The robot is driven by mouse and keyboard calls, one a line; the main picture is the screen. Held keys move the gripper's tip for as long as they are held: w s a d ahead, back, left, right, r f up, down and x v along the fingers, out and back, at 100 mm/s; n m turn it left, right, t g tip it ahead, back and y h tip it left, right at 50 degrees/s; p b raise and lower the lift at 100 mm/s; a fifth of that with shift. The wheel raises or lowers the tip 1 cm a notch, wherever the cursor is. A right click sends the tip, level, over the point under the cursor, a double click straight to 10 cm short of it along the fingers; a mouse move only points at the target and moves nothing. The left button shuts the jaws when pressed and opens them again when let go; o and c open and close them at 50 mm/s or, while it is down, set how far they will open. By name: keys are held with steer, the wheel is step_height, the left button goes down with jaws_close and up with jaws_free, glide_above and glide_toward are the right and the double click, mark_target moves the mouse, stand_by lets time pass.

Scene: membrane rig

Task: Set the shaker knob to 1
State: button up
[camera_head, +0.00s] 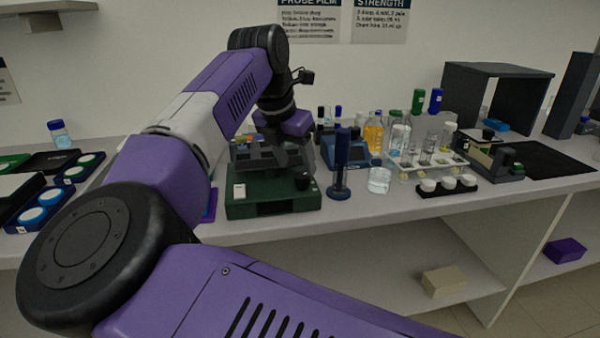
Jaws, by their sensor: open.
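The shaker (272,207) is a dark green box on the bench, in the middle of the head view. A black knob (302,181) sits at the right of its front, and a small white switch (239,191) at the left. The knob's pointer and scale are too small to read. My gripper (294,168) hangs over the right part of the shaker, pointing down, close above or behind the knob. Its fingers are dark and hard to tell from the grey rack (253,160) on top of the shaker. I cannot tell whether they touch the knob.
A blue stand (340,180) is close to the right of the shaker, with a glass beaker (379,181) beyond it. Bottles, a tube rack (420,168) and a black strip with white cups (447,187) stand further right. The bench front edge is just before the shaker.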

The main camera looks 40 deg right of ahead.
mark_target(303, 176)
steer(key=shift+x, duration=2.2)
steer(key=shift+c, duration=0.3)
jaws_close()
steer(key=shift+n+b, duration=0.3)
steer(key=shift+b, duration=0.05)
steer(key=n+t+b, duration=0.1)
steer(key=n+b, duration=0.1)
steer(key=n+t+y+b, duration=0.1)
steer(key=n+b, duration=0.1)
steer(key=n, duration=0.1)
steer(key=shift+s+d+f+n, duration=0.15)
steer(key=shift+s+n, duration=0.1)
steer(key=shift+n, duration=0.05)
steer(key=n+t+y+b, duration=0.1)
steer(key=n+b, duration=0.2)
steer(key=shift+s+d, duration=0.1)
steer(key=shift+d, duration=0.05)
steer(key=shift+n+y+b, duration=0.4)
steer(key=shift+n+b, duration=0.6)
steer(key=shift+n, duration=0.3)
